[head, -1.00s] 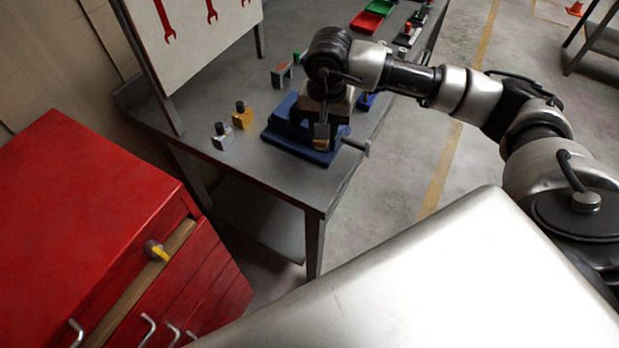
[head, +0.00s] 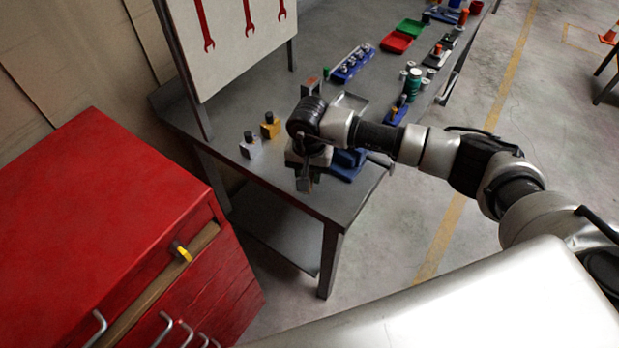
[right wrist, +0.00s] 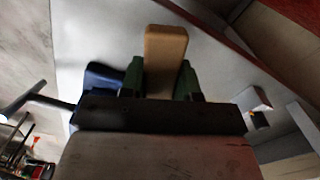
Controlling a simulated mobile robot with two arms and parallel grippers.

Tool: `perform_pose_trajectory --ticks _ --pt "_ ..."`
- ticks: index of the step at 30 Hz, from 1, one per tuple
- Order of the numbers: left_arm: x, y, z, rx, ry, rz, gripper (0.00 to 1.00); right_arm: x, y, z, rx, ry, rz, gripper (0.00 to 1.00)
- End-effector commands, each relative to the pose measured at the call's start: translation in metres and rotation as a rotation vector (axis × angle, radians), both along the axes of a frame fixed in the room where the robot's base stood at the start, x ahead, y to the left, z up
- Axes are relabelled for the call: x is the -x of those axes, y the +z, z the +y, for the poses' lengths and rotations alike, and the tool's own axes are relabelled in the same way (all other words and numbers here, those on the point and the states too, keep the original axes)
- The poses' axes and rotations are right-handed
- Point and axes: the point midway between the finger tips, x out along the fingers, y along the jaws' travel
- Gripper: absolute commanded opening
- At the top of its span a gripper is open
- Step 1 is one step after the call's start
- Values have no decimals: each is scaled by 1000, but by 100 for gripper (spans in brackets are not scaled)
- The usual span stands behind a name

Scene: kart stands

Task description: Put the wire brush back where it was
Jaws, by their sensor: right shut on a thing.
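My right gripper (head: 304,182) hangs over the near end of the grey workbench (head: 300,207), just left of the blue vise (head: 347,166). In the right wrist view its two green fingers (right wrist: 160,78) are shut on a tan, wood-coloured block, which I take as the wire brush (right wrist: 166,50). Only this plain tan part shows; no bristles are visible. In the head view my wrist and gripper largely hide the brush. The vise also shows in the right wrist view (right wrist: 97,80), left of the fingers. My left gripper is not in view.
A red cabinet (head: 90,190) stands left of the bench, with a drawer (head: 150,290) slightly open and a yellow-black item (head: 181,251) at it. Two small blocks, silver (head: 250,146) and yellow (head: 270,126), stand on the bench.

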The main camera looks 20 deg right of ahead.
Motion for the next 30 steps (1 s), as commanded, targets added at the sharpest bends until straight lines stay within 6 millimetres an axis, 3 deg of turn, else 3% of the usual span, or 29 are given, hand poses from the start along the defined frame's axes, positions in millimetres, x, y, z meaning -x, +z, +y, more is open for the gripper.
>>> perform_pose_trajectory --ticks 8,20,21,24,26,30 --pt "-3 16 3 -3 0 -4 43 1 -34 0 -1 -2 3 9" --pt "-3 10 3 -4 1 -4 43 0 -41 0 0 -1 1 9" --pt "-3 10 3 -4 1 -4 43 1 -41 -1 0 -1 1 33" --pt "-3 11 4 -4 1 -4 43 1 -40 0 0 -1 1 48" --pt "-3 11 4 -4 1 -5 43 1 -40 -1 0 -1 1 57" --pt "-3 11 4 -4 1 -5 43 1 -40 -1 0 -1 1 57"
